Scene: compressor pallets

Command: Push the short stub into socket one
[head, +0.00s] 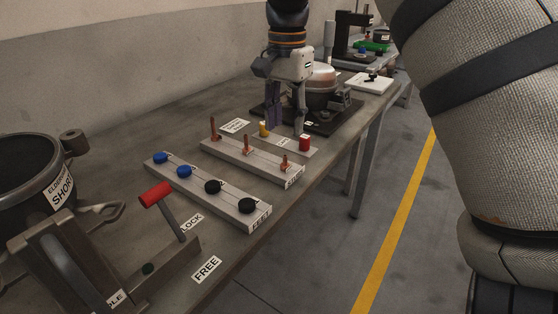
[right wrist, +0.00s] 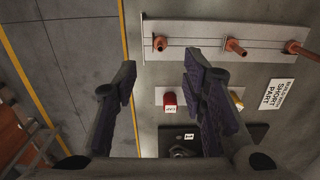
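Three copper stubs stand in a pale strip (head: 225,151) on the bench; the shortest-looking one (head: 285,163) is at the end by the strip's label. In the right wrist view this stub (right wrist: 160,43) is at the left end of the strip, seen nearly end-on. My right gripper (head: 286,130) points down, open and empty, beyond the strip, near the yellow and red caps. A compressor (head: 320,91) stands on a dark plate behind the gripper. I cannot make out socket one. My left gripper is not in view.
A yellow cap (head: 264,129) and a red cap (head: 305,143) stand close to the right gripper. A strip of blue and black feet (head: 197,187) lies nearer. A red-handled lever (head: 157,194) and a dark pot-like compressor (head: 22,185) stand at front left.

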